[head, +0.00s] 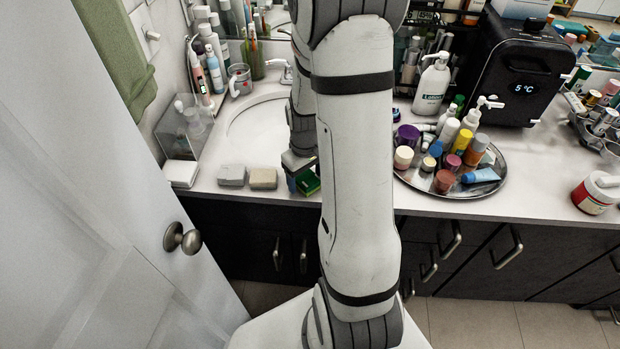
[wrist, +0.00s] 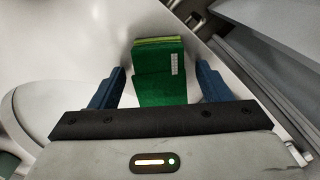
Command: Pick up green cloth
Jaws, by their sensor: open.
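A folded green cloth (wrist: 161,82) with a pale label and yellow-green layers at its far edge lies on the white counter. It also shows in the head view as a small green patch (head: 308,183) at the counter's front edge, partly hidden by my arm. My gripper (wrist: 160,70) is open, with one blue finger on each side of the cloth. A gap shows between each finger and the cloth in the wrist view. I cannot tell how far the fingertips are above the counter.
Two pale soap-like blocks (head: 263,178) sit left of the cloth, near the basin (head: 262,128). A round metal tray (head: 414,183) crowded with bottles and jars stands to the right. A green towel (head: 118,50) hangs at upper left. A white door (head: 90,220) stands at the left.

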